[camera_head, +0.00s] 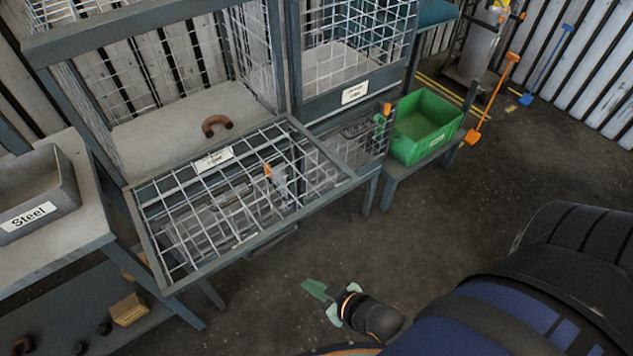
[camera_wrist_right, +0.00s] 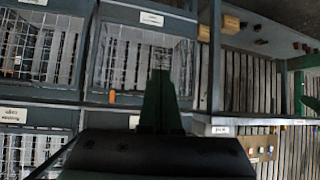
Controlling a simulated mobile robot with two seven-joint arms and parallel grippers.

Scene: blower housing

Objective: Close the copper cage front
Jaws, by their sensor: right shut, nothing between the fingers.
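The copper cage (camera_head: 128,136) stands at the upper left of the head view, with a brown curved pipe (camera_head: 216,124) on its floor. Its wire-mesh front (camera_head: 262,236) is folded down and juts out roughly level. The front bears a white label (camera_head: 213,160), too small to read surely, and an orange-tipped part (camera_head: 268,172). My right gripper (camera_head: 318,290) is shut and empty, over the floor in front of the folded-down front and apart from it. Its green fingers (camera_wrist_right: 160,100) also show in the right wrist view. My left gripper is out of view.
Another mesh cage (camera_head: 360,45) stands to the right. A green crate (camera_head: 425,125) sits on a low stand beyond it. A grey bin labelled Steel (camera_head: 35,195) is on the left table. A cardboard box (camera_head: 129,309) is low at left. The floor (camera_head: 400,245) in the middle is clear.

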